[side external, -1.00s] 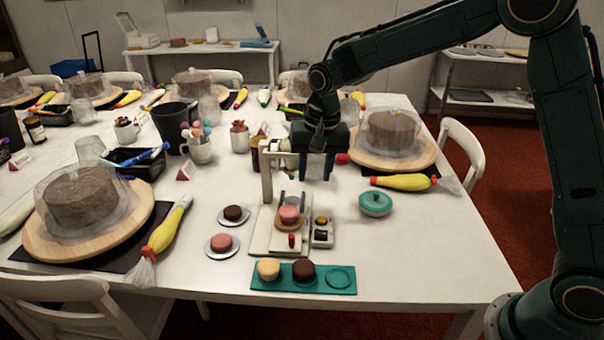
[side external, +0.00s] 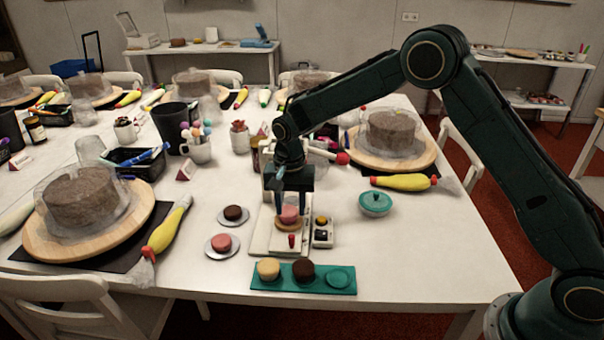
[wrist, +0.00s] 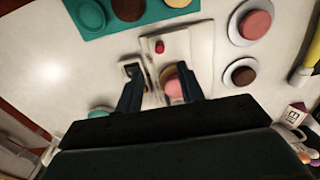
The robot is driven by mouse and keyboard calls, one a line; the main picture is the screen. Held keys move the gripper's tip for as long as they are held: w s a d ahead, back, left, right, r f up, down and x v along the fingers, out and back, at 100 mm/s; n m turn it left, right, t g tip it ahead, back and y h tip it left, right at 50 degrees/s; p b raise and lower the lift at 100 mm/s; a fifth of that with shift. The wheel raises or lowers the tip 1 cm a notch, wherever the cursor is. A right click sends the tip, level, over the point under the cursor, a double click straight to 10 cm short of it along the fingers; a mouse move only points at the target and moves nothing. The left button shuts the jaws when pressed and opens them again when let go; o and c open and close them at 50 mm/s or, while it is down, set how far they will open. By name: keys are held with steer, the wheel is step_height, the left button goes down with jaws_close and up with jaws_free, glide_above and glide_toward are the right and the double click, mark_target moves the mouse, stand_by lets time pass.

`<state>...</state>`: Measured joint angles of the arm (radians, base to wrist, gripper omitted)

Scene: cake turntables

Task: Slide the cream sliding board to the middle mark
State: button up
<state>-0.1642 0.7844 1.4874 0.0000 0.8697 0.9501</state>
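The cream board (side external: 262,241) lies flat on the white table, with a red knob (side external: 292,240) near its front end. It also shows in the wrist view (wrist: 176,46). A pink cake (side external: 289,216) on a tan disc stands on it, below a cream upright post. My gripper (side external: 292,208) is open, pointing down over the pink cake. In the wrist view, the cake (wrist: 173,89) shows between the spread fingers (wrist: 158,82), nearer the right one. Whether a finger touches it, I cannot tell. I cannot make out a middle mark.
A small box with dark and yellow tops (side external: 323,232) stands close right of the board. A teal tray (side external: 341,279) with two cakes lies in front. Two saucers with cakes stand left. A teal lidded bowl (side external: 375,204) stands right, a yellow piping bag (side external: 404,181) behind it.

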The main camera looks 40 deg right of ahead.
mark_target(292, 235)
steer(key=shift+f, duration=4.55)
steer(key=c, duration=0.8)
steer(key=shift+d, duration=0.1)
steer(key=shift+w+d+r, duration=0.1)
steer(key=shift+w+d, duration=4)
steer(key=shift+w, duration=0.2)
steer(key=shift+d, duration=0.1)
steer(key=o, duration=0.7)
steer(key=shift+o, duration=0.5)
